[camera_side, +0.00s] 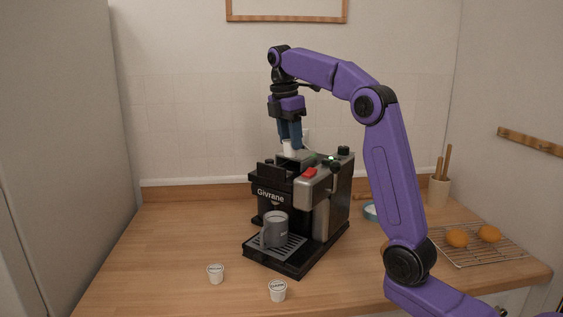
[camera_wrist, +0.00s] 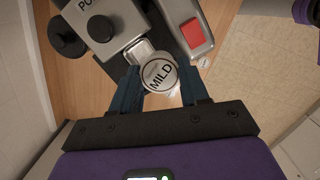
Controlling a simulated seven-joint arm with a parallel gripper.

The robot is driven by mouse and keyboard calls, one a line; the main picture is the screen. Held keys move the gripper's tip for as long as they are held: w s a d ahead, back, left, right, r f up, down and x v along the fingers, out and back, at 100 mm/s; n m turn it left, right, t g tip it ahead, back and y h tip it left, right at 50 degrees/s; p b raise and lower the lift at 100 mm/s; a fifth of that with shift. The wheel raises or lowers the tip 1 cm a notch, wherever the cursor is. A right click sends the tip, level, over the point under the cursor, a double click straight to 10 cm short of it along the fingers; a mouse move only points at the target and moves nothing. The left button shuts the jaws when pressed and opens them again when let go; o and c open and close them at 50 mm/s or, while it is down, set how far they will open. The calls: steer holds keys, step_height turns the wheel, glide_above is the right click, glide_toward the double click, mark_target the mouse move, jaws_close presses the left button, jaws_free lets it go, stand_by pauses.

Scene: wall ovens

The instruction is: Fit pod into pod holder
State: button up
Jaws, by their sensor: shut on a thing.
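My gripper (camera_side: 290,139) is shut on a white pod (camera_side: 289,149). It holds the pod over the top of the black and grey coffee machine (camera_side: 325,192). In the wrist view the pod (camera_wrist: 159,75) shows its round lid marked "MILD", between my two blue fingertips (camera_wrist: 160,88). The pod holder cannot be made out clearly; the pod, fingers and machine top cover that area. I cannot tell whether the pod touches the machine.
Two other pods, one on the left (camera_side: 215,273) and one nearer the front (camera_side: 278,291), stand on the counter. A wire rack (camera_side: 480,250) with two oranges is at right.

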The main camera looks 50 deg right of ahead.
steer(key=w+f, duration=0.1)
steer(key=f, duration=0.1)
steer(key=w+f, duration=0.2)
steer(key=shift+w+d, duration=0.1)
steer(key=shift+d, duration=0.3)
steer(key=shift+w+f, duration=0.2)
steer(key=shift+f, duration=1.65)
steer(key=shift+f, duration=0.1)
steer(key=o, duration=0.8)
steer(key=shift+o, duration=0.2)
step_height(320, 180, up, 8)
steer(key=shift+w+a+f, duration=0.15)
steer(key=shift+w+a, duration=0.05)
steer(key=shift+a, duration=0.25)
